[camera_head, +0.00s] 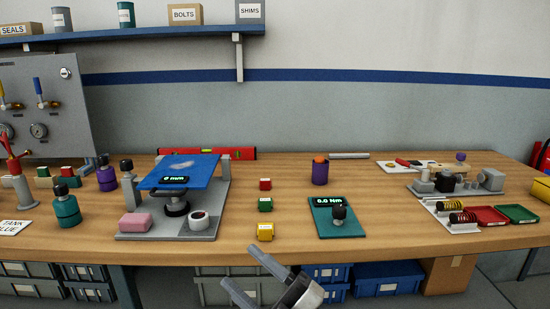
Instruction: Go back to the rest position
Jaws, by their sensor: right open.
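My right gripper (254,270) shows at the bottom centre of the head view, in front of the workbench's front edge. Its two fingers are spread apart and nothing is between them. It is apart from the bench and from the things on it. My left gripper is not in this view. The wooden workbench (275,220) spans the picture. On its left half stands a grey test stand (222,200) with a blue plate (185,172) on top and a small display reading 0 mm.
Red, green and yellow blocks (265,231) stand in a column above my gripper. A teal torque pad (322,225) with a dark knob lies right of them, with a purple cup (320,174) behind. Red and green trays (487,216) lie right. Bins (388,277) stand below the bench.

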